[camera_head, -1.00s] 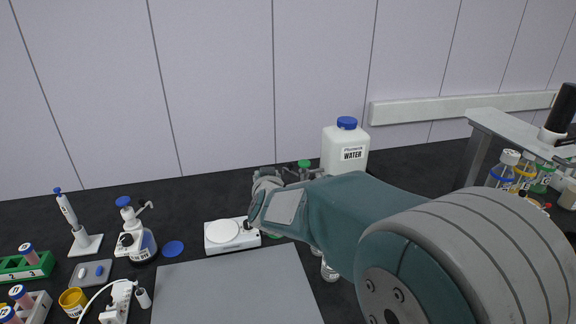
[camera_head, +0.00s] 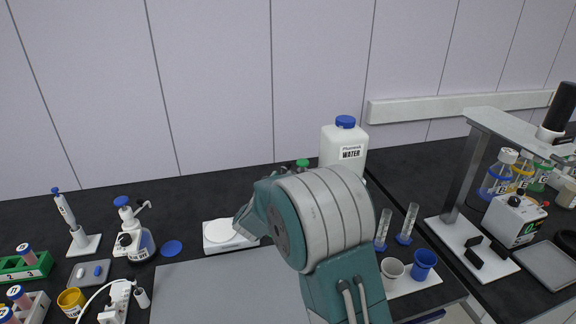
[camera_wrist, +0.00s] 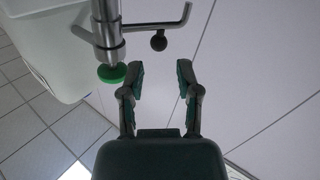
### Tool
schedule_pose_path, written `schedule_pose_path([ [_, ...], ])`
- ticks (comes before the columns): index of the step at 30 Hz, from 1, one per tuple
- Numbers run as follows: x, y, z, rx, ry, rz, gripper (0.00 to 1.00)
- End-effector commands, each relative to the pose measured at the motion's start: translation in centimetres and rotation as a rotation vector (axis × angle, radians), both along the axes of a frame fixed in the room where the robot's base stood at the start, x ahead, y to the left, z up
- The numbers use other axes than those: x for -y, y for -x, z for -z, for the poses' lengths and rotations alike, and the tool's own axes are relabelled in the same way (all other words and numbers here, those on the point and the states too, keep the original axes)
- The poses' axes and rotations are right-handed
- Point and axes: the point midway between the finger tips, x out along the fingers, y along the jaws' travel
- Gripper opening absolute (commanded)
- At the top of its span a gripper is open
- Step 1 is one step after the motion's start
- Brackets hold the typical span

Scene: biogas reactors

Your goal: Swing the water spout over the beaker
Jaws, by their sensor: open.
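In the wrist view, my gripper (camera_wrist: 161,78) is open, with its two fingers apart and nothing between them. An upright metal post (camera_wrist: 107,35) with a green knob (camera_wrist: 112,73) stands just left of the fingers. A thin metal spout (camera_wrist: 172,27) runs sideways from the post and ends in a bend at right. A black ball (camera_wrist: 158,43) sits on it, beyond the gap between the fingertips and apart from them. In the head view, the green knob (camera_head: 303,163) shows left of the white water container (camera_head: 343,147); my arm hides my gripper and the spout. I cannot make out the beaker.
A white plate device (camera_head: 222,234) stands left of my arm, behind a grey mat (camera_head: 215,290). Measuring cylinders (camera_head: 383,230), a white cup (camera_head: 392,270) and a blue cup (camera_head: 424,264) stand right of it. A metal stand (camera_head: 460,180) is farther right.

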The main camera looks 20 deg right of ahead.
Motion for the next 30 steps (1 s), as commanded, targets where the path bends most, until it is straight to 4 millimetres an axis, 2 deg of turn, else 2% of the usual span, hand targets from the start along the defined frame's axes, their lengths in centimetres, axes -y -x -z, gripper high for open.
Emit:
schedule_pose_path([
  [3,1.4,-1.9,0.0,0.0,0.0,0.002,0.43],
  [9,3.0,-4.5,0.0,0.0,0.0,0.0,0.43],
  [14,3.7,-5.5,0.0,-0.002,0.0,-0.002,0.43],
  [22,3.7,-5.6,0.0,0.0,0.0,-0.002,0.43],
  [23,3.7,-5.6,0.0,0.0,0.0,-0.002,0.34],
  [24,3.7,-5.6,0.0,0.0,0.0,-0.002,0.16],
  [25,3.7,-5.6,0.0,0.0,0.0,-0.002,0.03],
  [26,3.7,-5.6,0.0,0.0,0.0,-0.002,0.0],
  [30,3.7,-5.7,0.0,0.0,0.0,-0.003,0.0],
])
